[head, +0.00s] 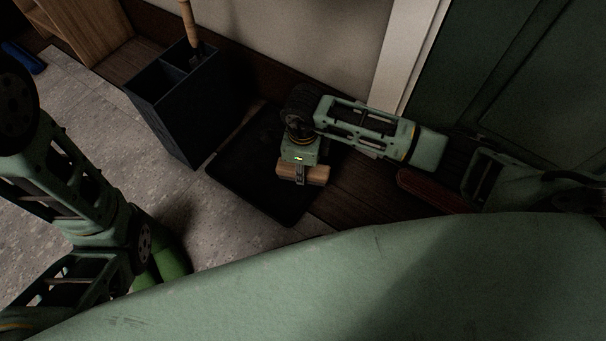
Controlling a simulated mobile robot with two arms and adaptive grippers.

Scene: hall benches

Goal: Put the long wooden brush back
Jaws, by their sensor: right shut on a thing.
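My right gripper (300,170) reaches in from the right and points down over a black mat (232,180). It is shut on a light-brown wooden brush (317,176), of which only a short block-like part shows; the gripper hides the rest. I cannot tell whether the brush touches the mat. A dark bin (181,125) with open compartments stands left of the mat. A wooden handle (187,18) sticks up out of its back compartment. My left arm comes in at the left edge, but its gripper is not in view.
A wooden shelf unit (85,28) stands at the upper left, with a blue object (24,58) on the floor beside it. A dark red object (430,190) lies right of my right gripper. Wall and a green door (520,75) close off the back. Grey floor tiles (120,135) are clear at left.

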